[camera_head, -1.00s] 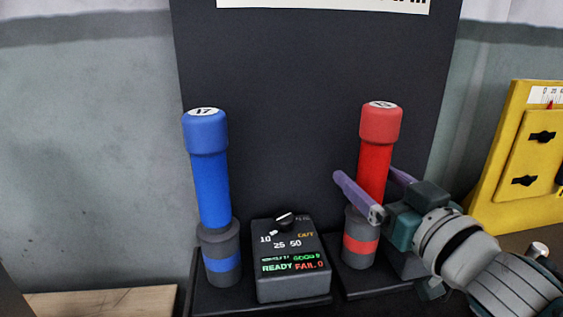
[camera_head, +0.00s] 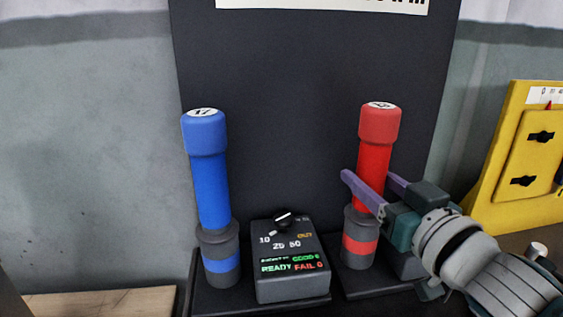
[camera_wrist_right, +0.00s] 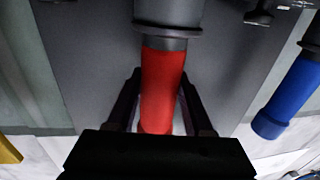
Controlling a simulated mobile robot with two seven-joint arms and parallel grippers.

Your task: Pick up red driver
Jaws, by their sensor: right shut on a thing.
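The red driver (camera_head: 379,140) stands upright in its grey holder with a red band (camera_head: 360,243), on the right of the black stand. It also shows in the right wrist view (camera_wrist_right: 162,85), between the two fingers. My right gripper (camera_head: 370,187) is around the lower part of the red handle, just above the holder, and is shut on it. One purple finger passes in front of the handle and the other is partly hidden behind it. My left gripper is not in these views.
A blue driver (camera_head: 207,170) stands upright in a grey holder (camera_head: 219,258) at the left. A small control box (camera_head: 290,267) with a knob and lit text sits between the holders. A dark panel (camera_head: 285,90) rises behind. A yellow panel (camera_head: 525,150) stands at the right.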

